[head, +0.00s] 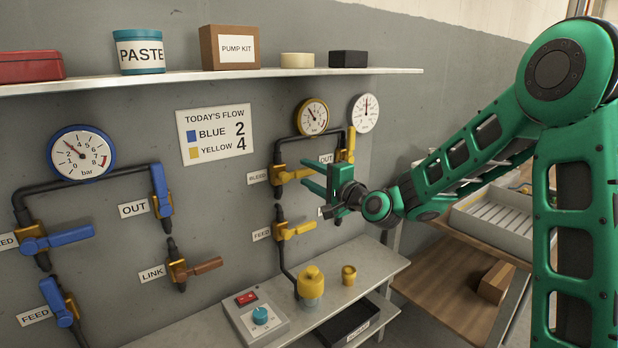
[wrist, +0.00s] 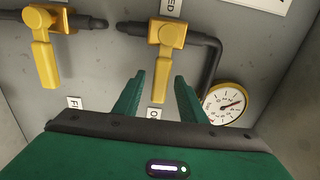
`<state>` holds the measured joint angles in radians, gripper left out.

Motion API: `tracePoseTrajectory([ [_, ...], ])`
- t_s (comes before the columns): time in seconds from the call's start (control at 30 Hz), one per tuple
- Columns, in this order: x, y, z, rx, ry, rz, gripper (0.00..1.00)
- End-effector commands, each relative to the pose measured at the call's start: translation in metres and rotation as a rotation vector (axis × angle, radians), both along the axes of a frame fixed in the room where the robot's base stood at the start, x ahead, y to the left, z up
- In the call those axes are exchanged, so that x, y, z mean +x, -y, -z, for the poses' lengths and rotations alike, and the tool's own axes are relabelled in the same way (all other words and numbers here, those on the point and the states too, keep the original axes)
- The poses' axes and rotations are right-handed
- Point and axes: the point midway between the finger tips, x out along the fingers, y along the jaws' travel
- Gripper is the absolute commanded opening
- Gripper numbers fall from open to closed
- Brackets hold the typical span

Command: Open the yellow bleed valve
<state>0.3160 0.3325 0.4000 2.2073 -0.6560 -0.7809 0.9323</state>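The yellow bleed valve (head: 280,176) is on the wall pipe beside the BLEED label. Its lever points right in the head view, crosswise to the pipe. In the wrist view this valve (wrist: 167,33) is at top centre, with its lever hanging down the picture. My gripper (head: 304,173) is open at the lever's free end. In the wrist view the gripper's fingers (wrist: 158,78) show one on each side of the lever, with gaps. Contact and exact depth cannot be told.
Close by are the yellow FEED valve (head: 295,231) below, the yellow OUT valve (head: 347,146) to the right and a yellow-rimmed gauge (head: 313,116) above. A shelf (head: 200,76) runs overhead. A bench (head: 375,268) below holds a yellow-capped container (head: 311,283) and a control box (head: 256,318).

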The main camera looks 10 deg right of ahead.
Motion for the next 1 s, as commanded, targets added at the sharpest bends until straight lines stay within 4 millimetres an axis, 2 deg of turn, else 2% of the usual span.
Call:
tracePoseTrajectory([
  [0.23,0.0009,-0.0004,0.0003,0.0,-0.001,0.0,0.38],
  [0.27,0.0008,-0.0004,0.0003,0.0,-0.001,0.0,0.35],
  [0.4,0.0008,-0.0002,0.0004,0.0,-0.001,0.0,0.02],
  [0.43,0.0007,-0.0003,0.0005,0.0,-0.001,0.0,0.0],
  [0.77,0.0004,-0.0003,-0.0007,-0.025,0.011,0.0,0.0],
  [1.0,-0.0002,-0.0013,-0.0082,-0.131,0.069,-0.001,0.0],
])
